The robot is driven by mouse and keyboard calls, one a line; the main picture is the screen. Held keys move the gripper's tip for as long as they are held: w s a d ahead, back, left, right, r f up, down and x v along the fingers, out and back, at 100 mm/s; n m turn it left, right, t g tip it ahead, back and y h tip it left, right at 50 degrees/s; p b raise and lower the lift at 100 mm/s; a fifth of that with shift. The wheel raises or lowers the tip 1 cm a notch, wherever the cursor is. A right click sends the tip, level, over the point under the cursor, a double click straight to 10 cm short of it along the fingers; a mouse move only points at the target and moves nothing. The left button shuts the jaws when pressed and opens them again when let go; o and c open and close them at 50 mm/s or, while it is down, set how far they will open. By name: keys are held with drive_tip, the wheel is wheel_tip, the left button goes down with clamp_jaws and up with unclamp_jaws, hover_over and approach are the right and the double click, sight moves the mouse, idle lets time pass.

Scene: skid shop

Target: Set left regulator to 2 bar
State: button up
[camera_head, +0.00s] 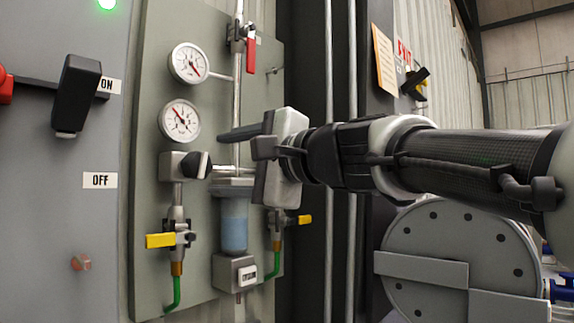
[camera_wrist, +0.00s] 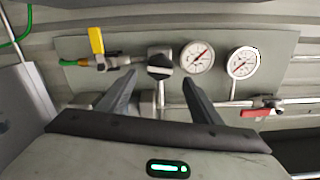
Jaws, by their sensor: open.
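The left regulator (camera_head: 180,166) is a grey body with a black knob (camera_head: 196,165), below the lower gauge (camera_head: 180,120) on the grey panel. That gauge's needle points to the upper left; its numbers are too small to read. My gripper (camera_head: 216,154) is open and empty, just right of the knob, with its fingers toward the panel. In the wrist view the black knob (camera_wrist: 160,65) shows beyond and between the fingertips of my gripper (camera_wrist: 160,78); I see no contact. A second regulator cannot be made out clearly; the gripper hides part of the panel.
An upper gauge (camera_head: 190,62) and a red-handled valve (camera_head: 250,55) sit above. A black switch handle (camera_head: 76,95) juts out from the cabinet at left.

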drive_tip(key=v, duration=0.9)
drive_tip(key=shift+s+d+f, duration=0.1)
drive_tip(key=s+d+f+n+g+h, duration=0.1)
drive_tip(key=s+d+f+n+h, duration=0.15)
drive_tip(key=f, duration=0.85)
drive_tip(key=s+d+f+n+g+h, duration=0.2)
drive_tip(key=d+f+h, duration=0.2)
drive_tip(key=f, duration=0.6)
drive_tip(key=s+d+f+n+g+h, duration=0.1)
drive_tip(key=s+d+f+n+h, duration=0.15)
drive_tip(key=f, duration=0.85)
drive_tip(key=s+d+f+n+g+h, duration=0.25)
drive_tip(key=s+d+f+h, duration=0.3)
drive_tip(key=d+f, duration=0.35)
wheel_tip(320, 180, up, 15)
drive_tip(key=p, duration=1.5)
drive_tip(key=shift+a+n+y, duration=0.3)
drive_tip(key=shift+n+y, duration=0.05)
drive_tip(key=shift+s+f+t, duration=0.1)
drive_tip(key=shift+f+t, duration=0.05)
drive_tip(key=shift+t, duration=0.1)
